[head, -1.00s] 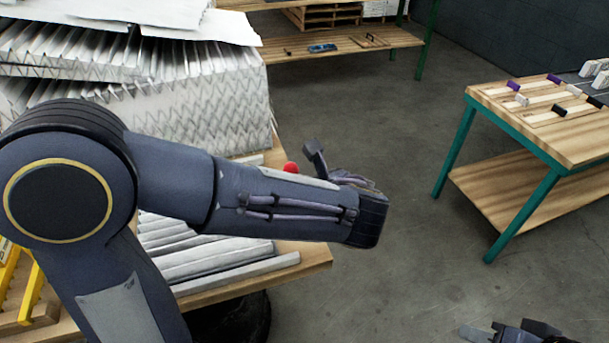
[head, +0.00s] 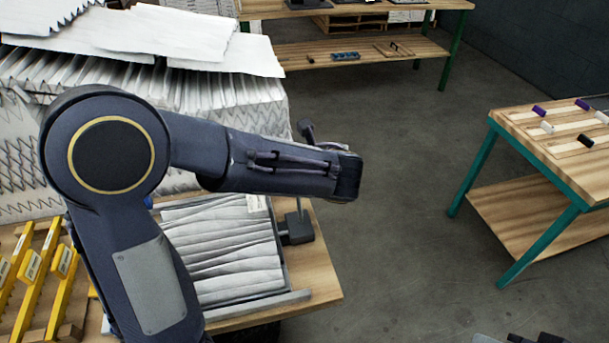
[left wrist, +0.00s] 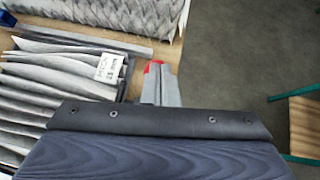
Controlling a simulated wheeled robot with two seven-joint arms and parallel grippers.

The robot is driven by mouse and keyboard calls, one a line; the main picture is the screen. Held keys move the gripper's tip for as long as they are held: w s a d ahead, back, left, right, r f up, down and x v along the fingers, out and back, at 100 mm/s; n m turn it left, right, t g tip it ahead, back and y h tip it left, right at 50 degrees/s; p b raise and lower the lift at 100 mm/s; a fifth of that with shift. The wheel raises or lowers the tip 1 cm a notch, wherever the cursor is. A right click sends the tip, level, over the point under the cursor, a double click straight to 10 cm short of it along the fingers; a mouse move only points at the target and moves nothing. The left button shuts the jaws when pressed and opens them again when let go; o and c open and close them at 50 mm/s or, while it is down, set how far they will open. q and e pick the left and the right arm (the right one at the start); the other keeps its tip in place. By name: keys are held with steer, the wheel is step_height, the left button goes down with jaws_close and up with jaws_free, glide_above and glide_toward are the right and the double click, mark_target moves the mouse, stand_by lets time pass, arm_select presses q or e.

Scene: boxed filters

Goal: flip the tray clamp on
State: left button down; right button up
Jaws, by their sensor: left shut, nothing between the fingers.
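The grey tray (head: 300,297) lies on the wooden table, with pleated grey filter material in it. A dark clamp block with a thin upright post (head: 297,228) sits at the tray's right side; its upper part is hidden behind my left arm. In the left wrist view, my left gripper (left wrist: 158,72) is shut with nothing between its fingers, and a red knob (left wrist: 152,66) shows at its fingertips, partly covered. I cannot tell whether they touch. In the head view my left fingers are hidden behind my forearm. My right gripper (head: 520,338) barely shows at the bottom edge.
Stacked pleated filters (head: 235,95) stand behind the tray, under loose white sheets. Yellow holders (head: 35,268) stand at the left. A table with green legs (head: 565,150) is at the right, another bench (head: 365,55) at the back. Grey floor lies between.

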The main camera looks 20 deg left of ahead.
arm_select(q)
steer(key=shift+w+a+f, duration=0.2)
steer(key=shift+w+a, duration=0.25)
steer(key=shift+w, duration=0.15)
steer(key=shift+w+a+f, duration=0.15)
steer(key=shift+w+a, duration=0.25)
steer(key=shift+w, duration=0.2)
arm_select(e)
steer(key=shift+f, duration=0.1)
